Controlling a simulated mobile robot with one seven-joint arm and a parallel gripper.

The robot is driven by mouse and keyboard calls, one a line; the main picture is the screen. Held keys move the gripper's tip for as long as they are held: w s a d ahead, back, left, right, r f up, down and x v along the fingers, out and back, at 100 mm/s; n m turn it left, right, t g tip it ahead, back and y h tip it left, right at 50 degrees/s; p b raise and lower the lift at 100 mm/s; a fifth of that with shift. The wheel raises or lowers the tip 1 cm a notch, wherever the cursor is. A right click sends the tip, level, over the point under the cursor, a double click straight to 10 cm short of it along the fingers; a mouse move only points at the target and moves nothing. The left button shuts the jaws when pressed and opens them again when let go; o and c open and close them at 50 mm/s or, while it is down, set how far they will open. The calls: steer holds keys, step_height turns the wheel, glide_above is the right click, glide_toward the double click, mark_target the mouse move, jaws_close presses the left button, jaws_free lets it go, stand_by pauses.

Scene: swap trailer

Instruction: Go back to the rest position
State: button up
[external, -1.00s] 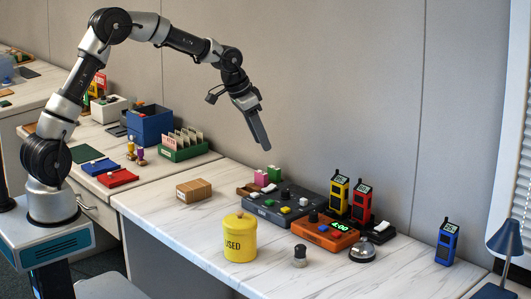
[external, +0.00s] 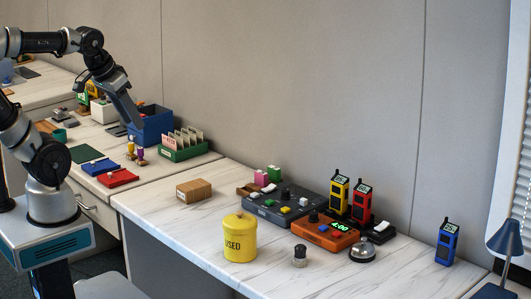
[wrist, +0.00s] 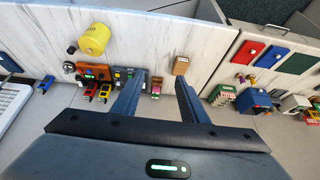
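My gripper (external: 131,112) is up in the air at the left of the external view, in front of the blue bin and above the left-hand desk. Its fingers point down and to the right. In the wrist view my gripper (wrist: 162,100) shows its two fingers spread apart with nothing between them. It touches no object there. My arm is folded back over its base at the left edge.
The marble desk (external: 180,235) holds a yellow tin (external: 240,240), a cardboard box (external: 194,190), a grey console (external: 285,207), an orange device (external: 325,232) and several handheld radios. A blue bin (external: 152,125) and green file box (external: 183,147) stand on the left desk.

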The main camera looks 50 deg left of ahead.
step_height(320, 180, up, 14)
steer(key=s+p, duration=0.1)
steer(key=p, duration=1.3)
steer(key=shift+s+f, duration=0.15)
steer(key=shift+f, duration=0.1)
step_height(320, 180, down, 28)
steer(key=b, duration=2.8)
steer(key=shift+f, duration=0.25)
